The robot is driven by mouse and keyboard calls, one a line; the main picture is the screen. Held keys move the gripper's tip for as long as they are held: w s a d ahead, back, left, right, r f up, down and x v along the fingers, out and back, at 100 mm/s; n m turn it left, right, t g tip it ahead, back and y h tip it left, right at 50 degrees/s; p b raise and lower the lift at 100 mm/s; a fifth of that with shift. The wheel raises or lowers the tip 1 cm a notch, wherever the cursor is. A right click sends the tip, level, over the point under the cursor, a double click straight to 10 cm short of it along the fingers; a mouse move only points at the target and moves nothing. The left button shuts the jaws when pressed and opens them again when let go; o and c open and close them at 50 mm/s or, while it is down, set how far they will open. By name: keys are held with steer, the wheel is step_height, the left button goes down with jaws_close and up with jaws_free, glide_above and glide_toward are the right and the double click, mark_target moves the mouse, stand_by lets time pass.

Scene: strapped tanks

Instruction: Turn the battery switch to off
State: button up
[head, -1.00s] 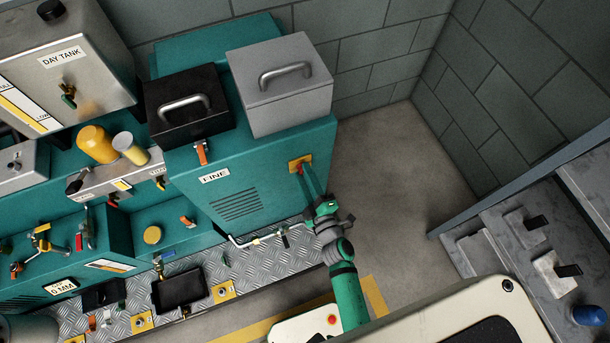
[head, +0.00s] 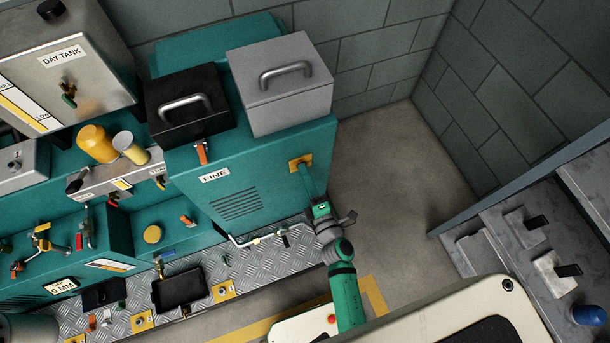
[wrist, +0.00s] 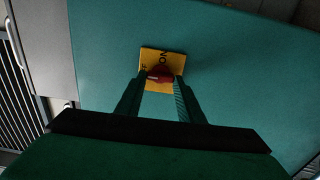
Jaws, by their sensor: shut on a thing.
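The battery switch has a yellow plate (head: 302,160) on the right part of the teal cabinet front. In the wrist view its dark red knob (wrist: 160,73) sits in the middle of the yellow plate (wrist: 150,56), with partly hidden lettering above and left of it. My gripper (wrist: 160,80) is at the plate, its two fingers on either side of the knob, shut on it. In the head view my gripper (head: 303,170) covers the knob.
The teal cabinet (head: 260,180) carries a FINE label and a vent. A black box (head: 185,115) and a grey box (head: 285,90) stand on top. A grey bench (head: 510,250) is at right. Bare floor (head: 380,165) lies between.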

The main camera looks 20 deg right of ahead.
steer(key=shift+a, duration=0.1)
steer(key=o, duration=1.1)
steer(key=shift+c, duration=0.2)
steer(key=shift+s, duration=0.1)
steer(key=s, duration=1)
steer(key=shift+s+d, duration=0.25)
steer(key=shift+s, duration=0.05)
steer(key=s+a+r+m+g, duration=0.2)
steer(key=s+a+r+m, duration=1.1)
steer(key=s+m, duration=0.3)
steer(key=a+m, duration=0.1)
steer(key=m, duration=0.1)
steer(key=shift+s+a+m+g+h, duration=0.2)
steer(key=shift+s+m+g+h, duration=0.1)
steer(key=shift+m+h, duration=0.1)
